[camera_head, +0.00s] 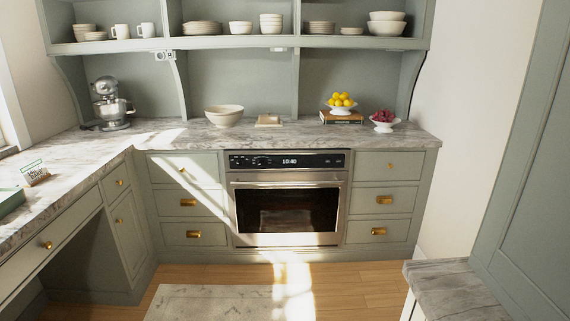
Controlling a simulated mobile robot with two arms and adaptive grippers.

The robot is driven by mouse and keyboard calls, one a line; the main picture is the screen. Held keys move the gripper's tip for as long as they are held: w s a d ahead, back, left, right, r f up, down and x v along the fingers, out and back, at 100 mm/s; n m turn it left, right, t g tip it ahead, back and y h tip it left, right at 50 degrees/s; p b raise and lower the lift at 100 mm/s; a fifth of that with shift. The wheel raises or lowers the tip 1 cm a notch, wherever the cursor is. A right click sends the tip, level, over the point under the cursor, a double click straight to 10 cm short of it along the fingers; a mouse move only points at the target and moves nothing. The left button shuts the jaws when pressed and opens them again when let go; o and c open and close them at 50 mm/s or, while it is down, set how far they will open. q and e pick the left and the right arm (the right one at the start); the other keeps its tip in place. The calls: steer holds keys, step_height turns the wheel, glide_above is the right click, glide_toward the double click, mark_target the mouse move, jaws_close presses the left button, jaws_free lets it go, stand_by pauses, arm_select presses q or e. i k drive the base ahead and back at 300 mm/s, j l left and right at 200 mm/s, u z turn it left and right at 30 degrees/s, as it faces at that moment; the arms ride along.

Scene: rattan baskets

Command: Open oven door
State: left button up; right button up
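The built-in oven (287,160) sits below the back counter in the head view, between two stacks of drawers. Its front has a black control panel with a display reading about 10:40. The oven door (287,241) is shut, with a dark glass window (287,209) and a horizontal metal handle (287,183) along its top. Neither of my grippers shows in this view.
Wooden floor (200,274) lies in front of the oven, with a pale rug (205,301). A marble counter (75,182) runs along the left. Another marble top (455,285) stands at lower right. Bowls, fruit and a stand mixer (112,103) stand on the back counter.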

mark_target(336, 183)
steer(key=i, duration=2.2)
